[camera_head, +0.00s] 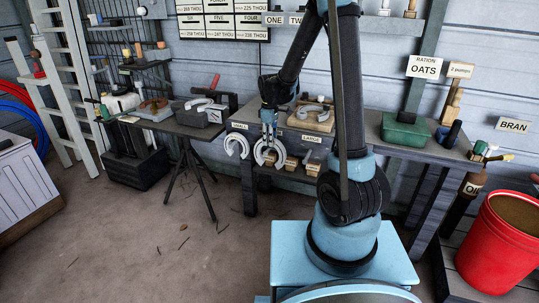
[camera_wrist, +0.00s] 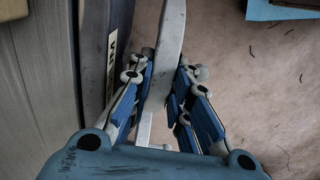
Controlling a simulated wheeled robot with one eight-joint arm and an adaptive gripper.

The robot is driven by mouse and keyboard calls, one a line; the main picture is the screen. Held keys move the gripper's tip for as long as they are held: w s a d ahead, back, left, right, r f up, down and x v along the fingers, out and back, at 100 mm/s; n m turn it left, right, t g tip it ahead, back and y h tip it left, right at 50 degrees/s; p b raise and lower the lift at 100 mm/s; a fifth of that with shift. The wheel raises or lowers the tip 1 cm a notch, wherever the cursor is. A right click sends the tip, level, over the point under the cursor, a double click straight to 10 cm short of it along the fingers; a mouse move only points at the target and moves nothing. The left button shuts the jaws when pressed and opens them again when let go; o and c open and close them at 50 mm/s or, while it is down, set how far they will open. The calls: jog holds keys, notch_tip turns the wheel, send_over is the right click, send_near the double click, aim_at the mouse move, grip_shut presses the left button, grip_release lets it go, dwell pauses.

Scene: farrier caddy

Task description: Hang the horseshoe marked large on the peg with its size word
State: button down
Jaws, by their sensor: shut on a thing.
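My gripper (camera_head: 268,132) points down at the front edge of the workbench (camera_head: 368,140). It is shut on a pale grey horseshoe (camera_head: 258,153). In the wrist view the horseshoe (camera_wrist: 172,32) stands edge-on between the fingers (camera_wrist: 165,75), beside the dark bench front. No size mark on it can be read. The LARGE plate (camera_head: 311,138) is on the bench front, right of my gripper; the SMALL plate (camera_head: 240,126) is to the left. Another pale horseshoe (camera_head: 236,146) hangs below SMALL. My gripper hides the stretch between the plates, and the pegs cannot be made out.
A small stand (camera_head: 180,128) with an anvil-like block is left of the bench. Wooden blocks (camera_head: 292,163) show under the bench front. A green box (camera_head: 403,130) is on the bench, and a red bucket (camera_head: 497,240) stands at right. Floor left of centre is clear.

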jog(key=shift+r, duration=3.3)
